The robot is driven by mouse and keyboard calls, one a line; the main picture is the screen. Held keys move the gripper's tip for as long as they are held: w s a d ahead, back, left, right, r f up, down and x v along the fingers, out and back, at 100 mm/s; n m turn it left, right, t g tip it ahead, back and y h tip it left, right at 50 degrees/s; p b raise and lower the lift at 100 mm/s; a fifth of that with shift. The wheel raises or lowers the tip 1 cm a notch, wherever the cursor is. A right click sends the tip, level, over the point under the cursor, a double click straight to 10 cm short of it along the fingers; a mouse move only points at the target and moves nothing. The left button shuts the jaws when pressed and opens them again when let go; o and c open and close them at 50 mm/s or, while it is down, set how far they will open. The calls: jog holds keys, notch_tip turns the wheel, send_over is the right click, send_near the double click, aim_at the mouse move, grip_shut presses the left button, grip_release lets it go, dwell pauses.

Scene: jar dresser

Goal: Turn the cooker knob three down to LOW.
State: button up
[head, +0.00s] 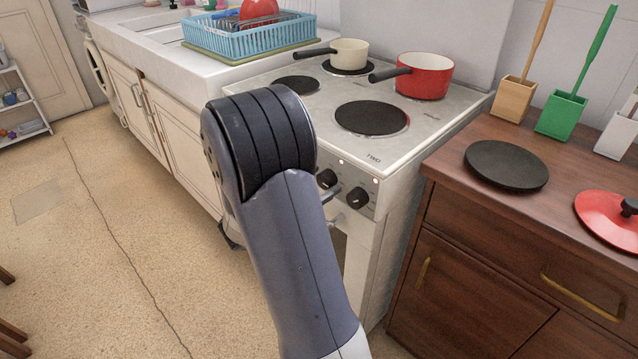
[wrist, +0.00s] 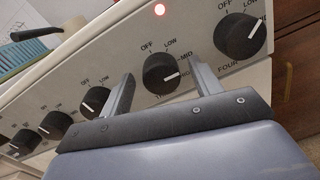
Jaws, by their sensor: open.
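The cooker knob three (wrist: 160,72) is a black dial with a white pointer line, left of the knob labelled FOUR (wrist: 242,35) in the wrist view. OFF, LOW and MID are printed around it; its name and another label are partly hidden. Its pointer seems to lie toward the right, past MID, but is hard to read. My gripper (wrist: 160,74) is open, with one finger on each side of knob three; I cannot tell whether either finger touches it. In the head view my arm hides most of the gripper and part of the knob row.
More knobs (wrist: 55,124) line the panel to the left. A red pan (head: 424,76) and a cream pan (head: 350,54) stand on the cooker (head: 326,110). A wooden dresser (head: 470,215) stands close on the right.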

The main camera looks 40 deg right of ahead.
jog(key=c, duration=1)
jog(key=shift+o, duration=0.2)
jog(key=shift+r+p, duration=0.1)
jog(key=shift+p, duration=0.3)
jog(key=shift+r+n+p, duration=0.15)
jog(key=shift+n+p, duration=0.85)
jog(key=shift+p, duration=0.25)
jog(key=shift+n+p, duration=0.9)
jog(key=shift+p, duration=0.2)
jog(key=n+p, duration=0.3)
jog(key=shift+w, duration=0.1)
jog(key=shift+f+n+p, duration=0.25)
jog(key=shift+n+p, duration=0.75)
